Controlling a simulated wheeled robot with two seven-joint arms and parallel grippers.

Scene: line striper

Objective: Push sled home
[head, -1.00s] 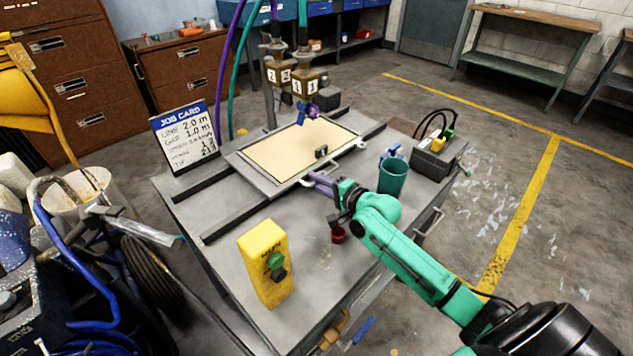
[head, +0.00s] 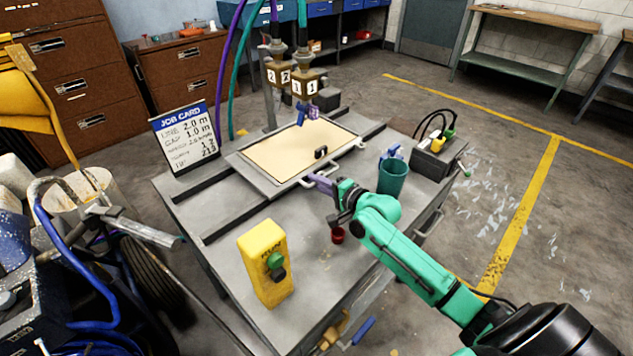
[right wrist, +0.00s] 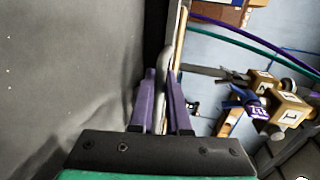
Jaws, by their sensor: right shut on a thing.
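The sled (head: 248,172) is a flat grey frame carrying a tan sheet (head: 296,150). It lies across dark rails on the grey workbench, below the nozzle blocks. A small black clip (head: 321,152) sits near its front edge. My right gripper (head: 314,179) is at the front edge and shut on the sled's pale handle (head: 305,183). In the right wrist view the purple fingers of the right gripper (right wrist: 163,100) stand on both sides of the grey handle bar (right wrist: 165,70). The fingers partly hide the handle. My left gripper is out of view.
Nozzle blocks (head: 304,85) hang above the sled's back. A job card (head: 185,138) stands at left.

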